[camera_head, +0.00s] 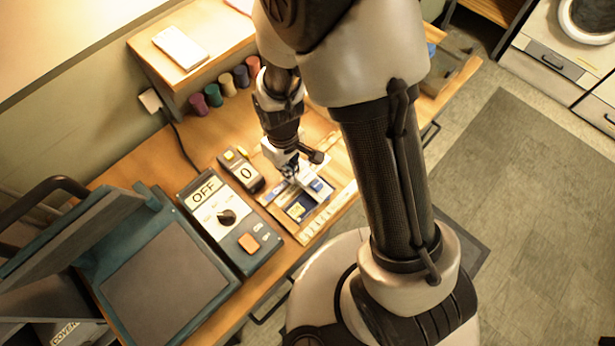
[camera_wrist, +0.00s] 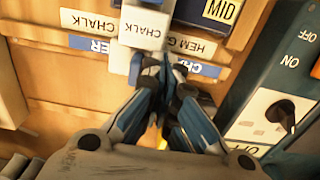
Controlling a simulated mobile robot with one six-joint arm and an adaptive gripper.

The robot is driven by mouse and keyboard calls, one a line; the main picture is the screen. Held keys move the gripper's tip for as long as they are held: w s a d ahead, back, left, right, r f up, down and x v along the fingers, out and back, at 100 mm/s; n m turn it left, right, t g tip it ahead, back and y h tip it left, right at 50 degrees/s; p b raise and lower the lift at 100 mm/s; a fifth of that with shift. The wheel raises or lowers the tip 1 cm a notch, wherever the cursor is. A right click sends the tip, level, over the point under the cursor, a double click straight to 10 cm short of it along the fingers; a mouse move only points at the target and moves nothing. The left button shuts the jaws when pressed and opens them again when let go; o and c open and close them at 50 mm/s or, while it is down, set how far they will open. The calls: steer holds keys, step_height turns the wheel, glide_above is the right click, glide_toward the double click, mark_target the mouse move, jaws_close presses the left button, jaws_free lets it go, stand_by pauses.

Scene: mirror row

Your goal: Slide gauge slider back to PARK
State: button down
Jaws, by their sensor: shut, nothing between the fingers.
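My gripper (camera_wrist: 163,72) is shut and empty, pointing down over the wooden gauge board; it also shows in the head view (camera_head: 290,172). In the wrist view a pale block marked CHALK (camera_wrist: 143,28) is just beyond the fingertips; I cannot tell whether they touch it. Strips reading CHALK (camera_wrist: 88,20) and HEM G, partly covered (camera_wrist: 190,43), lie on either side of the block. A dark plate with a yellow MID label (camera_wrist: 222,10) is at the top edge. I cannot tell for sure which part is the gauge slider, and no PARK mark is readable.
A control box showing OFF, with a dark knob and orange button (camera_head: 249,242), stands left of the board. A small unit showing 0 (camera_head: 243,172) is close behind. A teal press (camera_head: 165,275) fills the front left. Several coloured spools (camera_head: 213,95) line the back.

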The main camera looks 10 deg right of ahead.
steer(key=shift+w+d+f, duration=0.1)
steer(key=shift+w+d, duration=1.15)
steer(key=shift+d, duration=0.6)
steer(key=shift+w+d+r, duration=0.1)
steer(key=shift+w+d, duration=1.1)
steer(key=shift+d, duration=0.6)
steer(key=shift+w+d+f, duration=0.1)
steer(key=shift+w+d, duration=1.15)
steer(key=shift+d, duration=0.6)
steer(key=shift+w+d, duration=0.25)
steer(key=shift+d, duration=0.05)
steer(key=shift+p, duration=0.3)
step_height(320, 180, up, 7)
steer(key=a+p, duration=0.1)
steer(key=p, duration=0.4)
steer(key=shift+s, duration=0.4)
